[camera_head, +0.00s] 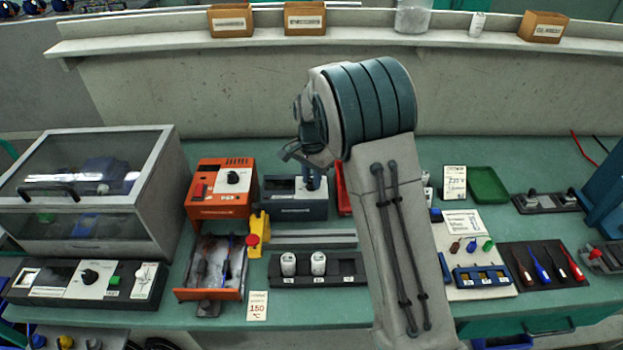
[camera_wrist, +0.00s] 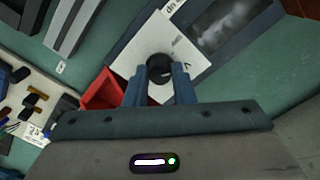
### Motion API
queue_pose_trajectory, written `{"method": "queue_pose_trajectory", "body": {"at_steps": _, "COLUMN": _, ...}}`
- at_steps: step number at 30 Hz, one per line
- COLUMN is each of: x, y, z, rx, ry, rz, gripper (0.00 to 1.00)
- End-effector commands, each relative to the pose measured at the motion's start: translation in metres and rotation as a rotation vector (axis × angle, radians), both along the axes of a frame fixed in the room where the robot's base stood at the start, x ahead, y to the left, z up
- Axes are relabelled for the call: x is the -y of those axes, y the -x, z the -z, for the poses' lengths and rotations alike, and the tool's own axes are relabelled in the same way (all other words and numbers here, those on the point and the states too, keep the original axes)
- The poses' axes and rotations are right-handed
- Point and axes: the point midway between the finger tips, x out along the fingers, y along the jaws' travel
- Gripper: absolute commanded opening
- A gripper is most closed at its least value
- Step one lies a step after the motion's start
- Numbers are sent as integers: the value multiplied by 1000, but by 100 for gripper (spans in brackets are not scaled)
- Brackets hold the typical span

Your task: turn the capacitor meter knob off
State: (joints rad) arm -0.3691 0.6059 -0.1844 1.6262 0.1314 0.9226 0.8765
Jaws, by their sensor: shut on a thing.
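The capacitor meter (camera_head: 284,209) is a dark blue-grey box on the green bench, left of my arm in the head view. In the wrist view its dark display (camera_wrist: 226,22) and white dial panel (camera_wrist: 150,42) show. The black round knob (camera_wrist: 160,68) sits on this panel, with a small pale mark on its face. My gripper (camera_wrist: 161,76) is shut on the knob, one blue finger on each side. In the head view my gripper (camera_head: 313,180) comes down onto the meter, and its wrist and fingers hide the knob.
An orange unit (camera_head: 220,189) with its own knob stands left of the meter. A red tray (camera_wrist: 100,92) lies right beside the meter. A holder with two white cylinders (camera_head: 344,268) is in front. A glass-lidded case (camera_head: 84,225) stands farther left.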

Motion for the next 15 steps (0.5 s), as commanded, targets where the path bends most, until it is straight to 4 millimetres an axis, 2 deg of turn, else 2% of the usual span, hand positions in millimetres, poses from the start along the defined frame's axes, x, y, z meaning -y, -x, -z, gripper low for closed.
{"method": "queue_pose_trajectory", "body": {"at_steps": 15, "x": 0, "y": -1, "z": -1, "rx": 4, "ry": -1, "rz": -383, "gripper": 0}}
